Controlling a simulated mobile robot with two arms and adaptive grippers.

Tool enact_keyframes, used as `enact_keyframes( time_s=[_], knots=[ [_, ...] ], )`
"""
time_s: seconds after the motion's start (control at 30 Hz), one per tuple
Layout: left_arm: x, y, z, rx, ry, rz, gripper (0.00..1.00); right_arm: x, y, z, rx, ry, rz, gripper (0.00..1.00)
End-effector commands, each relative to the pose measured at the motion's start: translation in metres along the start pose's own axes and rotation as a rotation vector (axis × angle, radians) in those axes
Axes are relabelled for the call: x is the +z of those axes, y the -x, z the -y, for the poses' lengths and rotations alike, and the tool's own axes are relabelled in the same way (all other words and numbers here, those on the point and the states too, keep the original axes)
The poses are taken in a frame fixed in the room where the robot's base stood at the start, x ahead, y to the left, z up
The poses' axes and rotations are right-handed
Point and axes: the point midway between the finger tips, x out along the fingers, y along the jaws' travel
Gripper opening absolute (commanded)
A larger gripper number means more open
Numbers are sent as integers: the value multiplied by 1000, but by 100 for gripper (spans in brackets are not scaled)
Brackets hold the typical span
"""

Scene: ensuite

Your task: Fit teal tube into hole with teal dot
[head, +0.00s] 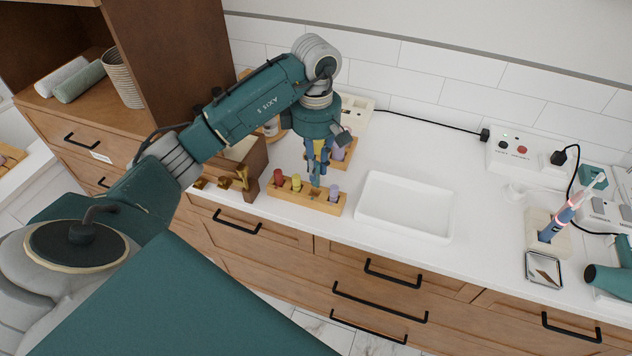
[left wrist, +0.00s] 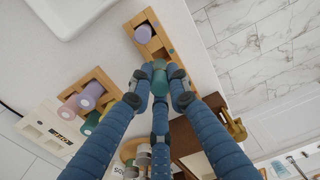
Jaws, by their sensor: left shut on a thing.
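My left gripper (head: 317,178) points down above the front wooden rack (head: 272,192). It is shut on the teal tube (left wrist: 159,80), which sits between the fingertips in the left wrist view. The rack holds a red tube (head: 279,176), a yellow tube (head: 296,182) and a lilac tube (head: 333,192). The gripper is over the gap between yellow and lilac. In the left wrist view the lilac tube (left wrist: 143,34) stands just beyond the teal one; the fingers hide the red and yellow tubes. I cannot tell whether the teal tube touches the rack. My right gripper is out of view.
A second wooden rack with a lilac tube (head: 338,150) stands behind the gripper. A white tray (head: 405,206) lies to the right of the front rack. A wooden box with brass hooks (head: 241,178) stands at left. The counter behind the tray is clear.

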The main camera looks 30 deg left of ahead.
Motion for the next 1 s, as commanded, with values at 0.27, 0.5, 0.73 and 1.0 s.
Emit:
enact_keyframes(
  time_s=[0.27, 0.5, 0.73, 1.0],
  knots=[
    [0, -26, 0, 2, -1, 1, 0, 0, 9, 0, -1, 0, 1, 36],
    [1, -57, 0, -1, 0, 1, 0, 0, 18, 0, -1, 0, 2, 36],
    [0, -62, -1, 4, -1, 1, 0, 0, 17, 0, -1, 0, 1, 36],
    [0, -65, -1, 3, -1, 1, 30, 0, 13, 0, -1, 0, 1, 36]
  ],
)
